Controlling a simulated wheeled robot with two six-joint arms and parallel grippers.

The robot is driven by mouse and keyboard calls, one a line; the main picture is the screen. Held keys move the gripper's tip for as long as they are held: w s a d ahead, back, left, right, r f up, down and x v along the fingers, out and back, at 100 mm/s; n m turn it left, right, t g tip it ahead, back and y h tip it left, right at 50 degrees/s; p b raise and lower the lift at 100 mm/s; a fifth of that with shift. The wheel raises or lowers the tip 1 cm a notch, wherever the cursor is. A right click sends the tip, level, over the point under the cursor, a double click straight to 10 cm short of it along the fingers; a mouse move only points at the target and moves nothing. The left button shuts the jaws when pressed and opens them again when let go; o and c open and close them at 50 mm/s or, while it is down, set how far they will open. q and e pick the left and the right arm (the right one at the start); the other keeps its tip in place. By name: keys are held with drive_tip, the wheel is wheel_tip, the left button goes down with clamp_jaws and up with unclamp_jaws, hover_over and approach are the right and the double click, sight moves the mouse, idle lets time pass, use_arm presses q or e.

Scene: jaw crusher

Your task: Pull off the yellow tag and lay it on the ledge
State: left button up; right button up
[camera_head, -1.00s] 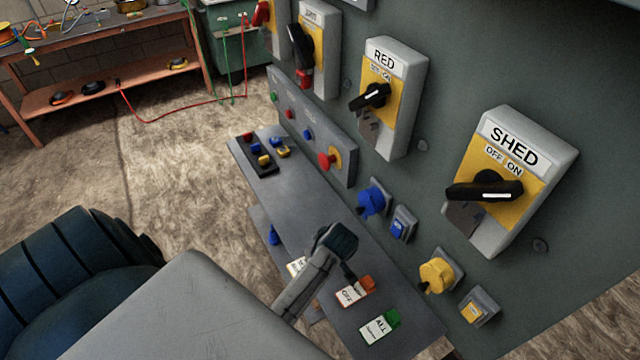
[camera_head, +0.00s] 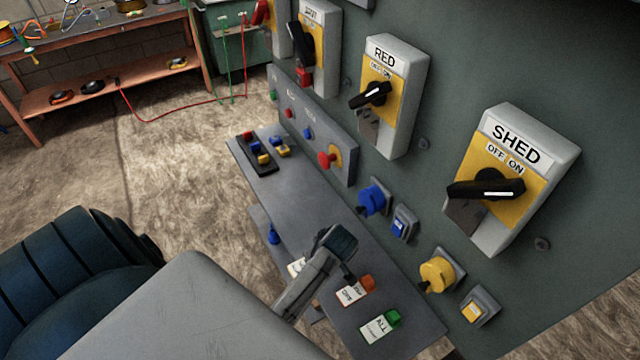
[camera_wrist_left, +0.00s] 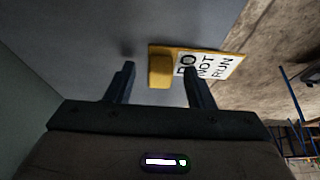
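The yellow tag (camera_wrist_left: 161,69) shows in the left wrist view, with a yellow block and a white card reading "DO NOT RUN" (camera_wrist_left: 210,66), against a grey surface. My left gripper (camera_wrist_left: 158,72) is open, its two dark fingers apart. The yellow block appears between the fingertips, and the right-hand finger overlaps the card. I cannot tell whether the block is inside the grip or just beyond it. In the head view the end of my left arm is over the grey ledge (camera_head: 207,151); I cannot make out the yellow tag there. My right gripper is not in view.
A card with a red block (camera_head: 355,291) and one with a green block (camera_head: 380,327) lie on the ledge's near end. A dark strip with small coloured blocks (camera_head: 262,162) is at the far end. Switches and sockets line the panel. The ledge's middle is clear.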

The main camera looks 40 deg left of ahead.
use_arm(q)
drive_tip(key=b+v, duration=0.1)
drive_tip(key=v, duration=1)
drive_tip(key=shift+b, duration=0.4)
drive_tip(key=shift+f, duration=0.1)
